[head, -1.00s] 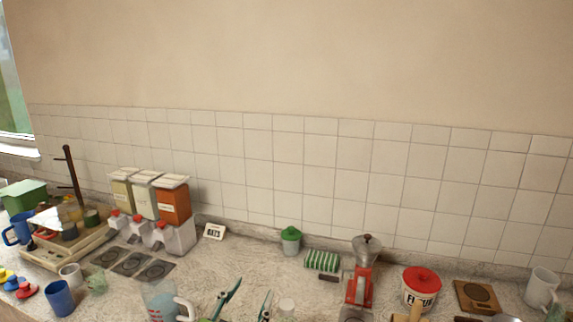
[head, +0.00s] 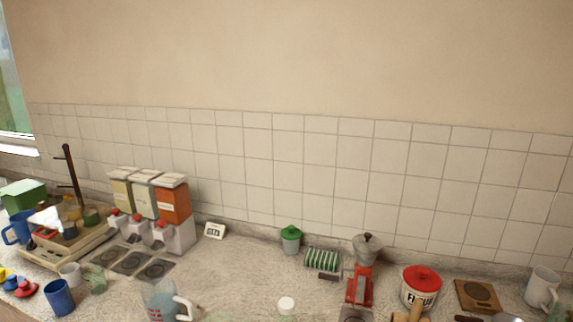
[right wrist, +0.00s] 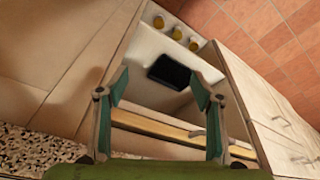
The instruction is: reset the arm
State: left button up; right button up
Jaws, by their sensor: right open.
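My right gripper (right wrist: 160,100) shows in the right wrist view with its two teal-padded fingers spread wide apart. Nothing is between the fingers. Beyond them are a white surface (right wrist: 150,45) with a dark rectangular panel (right wrist: 172,72), and a light wooden bar (right wrist: 155,124). Neither gripper shows in the head view now. My left gripper is not in any current frame.
In the head view the counter (head: 235,275) holds a measuring jug (head: 160,300), a red grinder (head: 360,285), a flour pot (head: 419,288), a green-lidded jar (head: 290,240) and three canisters (head: 146,196). Cabinet fronts (right wrist: 265,110) and terracotta tiles (right wrist: 275,30) show in the right wrist view.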

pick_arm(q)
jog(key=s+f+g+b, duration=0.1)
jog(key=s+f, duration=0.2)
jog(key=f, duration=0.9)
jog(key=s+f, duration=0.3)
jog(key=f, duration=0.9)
pick_arm(e)
jog(key=s+f+g, duration=0.1)
jog(key=s+f, duration=0.2)
jog(key=f, duration=0.9)
jog(key=s+f, duration=0.3)
jog(key=f, duration=0.9)
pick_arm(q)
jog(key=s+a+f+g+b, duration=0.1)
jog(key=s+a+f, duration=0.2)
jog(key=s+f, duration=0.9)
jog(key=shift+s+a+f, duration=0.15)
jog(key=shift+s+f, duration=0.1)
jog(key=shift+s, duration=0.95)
pick_arm(e)
jog(key=s+d+f+g, duration=0.1)
jog(key=s+d+f, duration=0.2)
jog(key=s+f, duration=0.9)
jog(key=shift+s+f, duration=0.25)
jog(key=shift+s, duration=1)
